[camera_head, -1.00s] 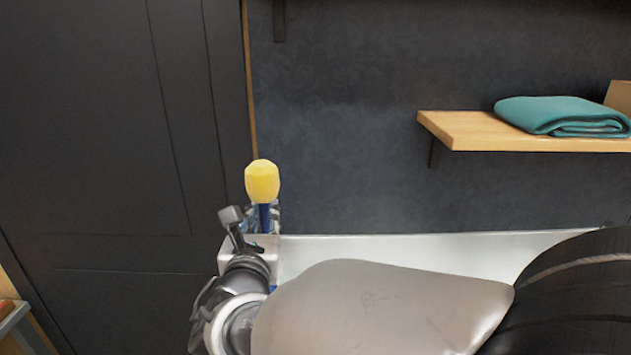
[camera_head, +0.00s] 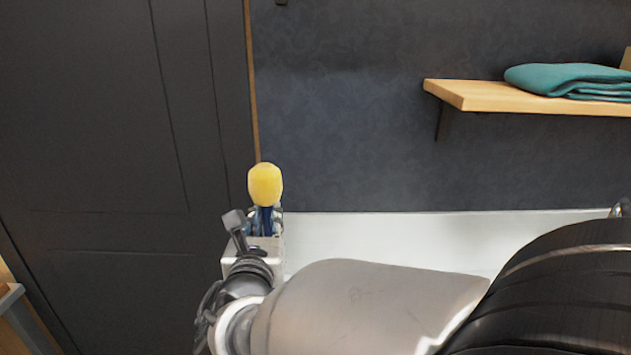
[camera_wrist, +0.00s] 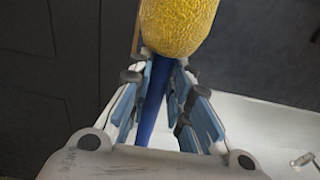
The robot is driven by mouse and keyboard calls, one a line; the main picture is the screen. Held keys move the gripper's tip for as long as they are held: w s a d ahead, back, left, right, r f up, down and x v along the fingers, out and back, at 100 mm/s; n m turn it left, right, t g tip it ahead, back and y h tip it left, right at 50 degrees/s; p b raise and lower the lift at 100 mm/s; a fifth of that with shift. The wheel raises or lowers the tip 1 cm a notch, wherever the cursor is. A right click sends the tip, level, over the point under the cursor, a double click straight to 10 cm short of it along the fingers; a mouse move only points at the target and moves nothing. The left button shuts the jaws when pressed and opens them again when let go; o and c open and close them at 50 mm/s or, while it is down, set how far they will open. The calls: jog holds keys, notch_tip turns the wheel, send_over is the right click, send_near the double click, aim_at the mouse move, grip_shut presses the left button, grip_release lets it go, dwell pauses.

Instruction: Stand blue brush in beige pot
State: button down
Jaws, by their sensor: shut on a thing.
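The blue brush has a yellow head (camera_head: 265,185) and a blue handle (camera_wrist: 153,100). In the head view the yellow head points up above my gripper (camera_head: 264,215), and my arm hides the lower part of the brush. In the wrist view my gripper (camera_wrist: 165,72) is shut on the blue handle just below the yellow head (camera_wrist: 178,28). The beige pot is not visible in either view.
A white basin or counter (camera_head: 400,235) runs along the dark wall behind my arm. A wooden shelf (camera_head: 530,97) with a folded teal towel (camera_head: 570,79) is at the upper right. A dark panelled door (camera_head: 110,150) fills the left. A metal fitting (camera_wrist: 303,160) shows at lower right.

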jog(key=shift+f+b, duration=1.3)
jog(key=shift+f, duration=1.15)
jog(key=c, duration=1.4)
grip_release()
jog(key=shift+s, duration=0.1)
send_near(268, 231)
jog(key=s, duration=0.1)
jog(key=s+f, duration=0.1)
jog(key=shift+s+d+f, duration=0.1)
jog(key=shift+s+f, duration=0.25)
jog(key=shift+s, duration=0.05)
jog(key=shift+w, duration=0.1)
